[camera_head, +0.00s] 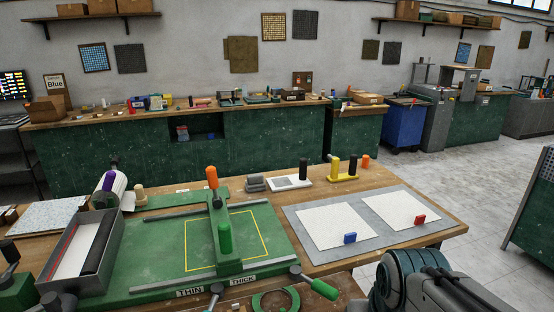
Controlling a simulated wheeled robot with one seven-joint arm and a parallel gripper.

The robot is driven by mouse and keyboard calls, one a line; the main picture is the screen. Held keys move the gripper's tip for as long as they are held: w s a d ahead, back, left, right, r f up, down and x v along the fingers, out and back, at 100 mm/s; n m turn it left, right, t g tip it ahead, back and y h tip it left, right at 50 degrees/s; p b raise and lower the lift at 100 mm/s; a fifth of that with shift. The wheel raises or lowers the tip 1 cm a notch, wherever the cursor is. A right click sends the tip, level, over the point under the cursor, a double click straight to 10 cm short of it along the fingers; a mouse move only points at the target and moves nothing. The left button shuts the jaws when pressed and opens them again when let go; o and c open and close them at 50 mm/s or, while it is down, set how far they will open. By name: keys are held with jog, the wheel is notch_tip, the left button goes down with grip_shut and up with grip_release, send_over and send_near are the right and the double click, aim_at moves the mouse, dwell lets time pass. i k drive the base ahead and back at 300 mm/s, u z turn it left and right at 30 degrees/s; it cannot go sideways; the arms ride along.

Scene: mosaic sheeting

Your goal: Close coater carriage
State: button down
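The coater (140,262) is a green bench machine with a flat bed at the front left of the wooden table. Its carriage (228,264) looks like the narrow green bridge lying across the bed, between the far rail (160,214) and the near rail (190,284). An orange upright handle (212,178) stands at its far end and a green knob (225,238) nearer me. The bridge crosses a yellow outlined square (258,232). I cannot tell whether anything is latched. My arm shows at the bottom right; my gripper is not in view.
A grey box (112,232) stands at the bed's left. A green-handled lever (320,288) juts out at the front right, by THIN and THICK labels. A grey mat (378,208) with two white sheets, a blue block (350,238) and a red block (420,219) lies right.

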aim_at(227, 261)
jog(key=k, duration=0.65)
jog(key=u, duration=0.55)
jog(key=i, duration=1.5)
jog(key=z, duration=0.45)
